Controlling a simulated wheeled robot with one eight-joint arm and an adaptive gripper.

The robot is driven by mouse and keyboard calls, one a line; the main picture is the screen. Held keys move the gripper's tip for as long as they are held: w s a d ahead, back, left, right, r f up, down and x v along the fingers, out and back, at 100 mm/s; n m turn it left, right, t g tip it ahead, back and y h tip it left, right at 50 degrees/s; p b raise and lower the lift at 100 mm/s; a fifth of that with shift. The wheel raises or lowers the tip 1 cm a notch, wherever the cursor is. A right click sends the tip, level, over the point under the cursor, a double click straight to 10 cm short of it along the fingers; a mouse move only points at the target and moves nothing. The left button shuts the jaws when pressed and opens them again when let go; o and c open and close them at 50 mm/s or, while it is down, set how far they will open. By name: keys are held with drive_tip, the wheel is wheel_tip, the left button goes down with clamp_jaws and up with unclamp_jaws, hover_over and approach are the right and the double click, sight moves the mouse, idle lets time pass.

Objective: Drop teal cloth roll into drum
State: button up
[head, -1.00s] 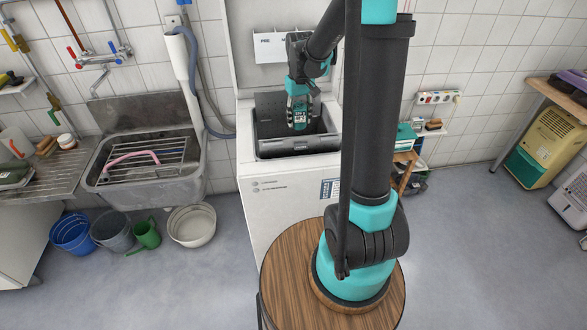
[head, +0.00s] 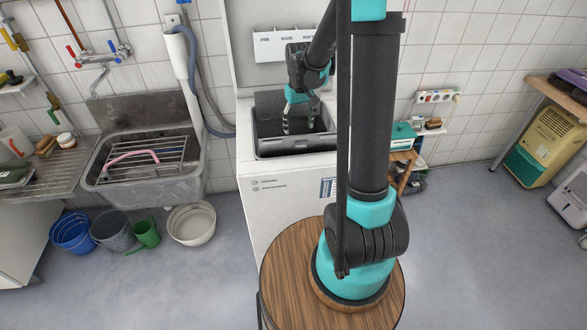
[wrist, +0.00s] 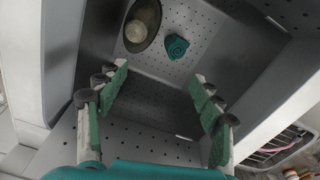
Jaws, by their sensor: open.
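The teal cloth roll (wrist: 177,46) lies on the perforated floor of the washer drum (wrist: 190,22), in the upper middle of the wrist view. It is apart from my gripper. In the head view the roll is hidden by the tub walls. My gripper (head: 298,125) is inside the open top of the washing machine (head: 285,205). In the wrist view my gripper (wrist: 158,78) is open and empty, its green-padded fingers wide apart, with the roll beyond their tips.
A dark oval opening with a pale round thing (wrist: 142,31) is beside the roll. The washer's tub walls surround my gripper closely. A sink (head: 150,165) with a wire rack stands left, with several buckets (head: 192,224) below it.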

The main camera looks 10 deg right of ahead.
wheel_tip(320, 180, up, 12)
idle(0.7)
idle(0.4)
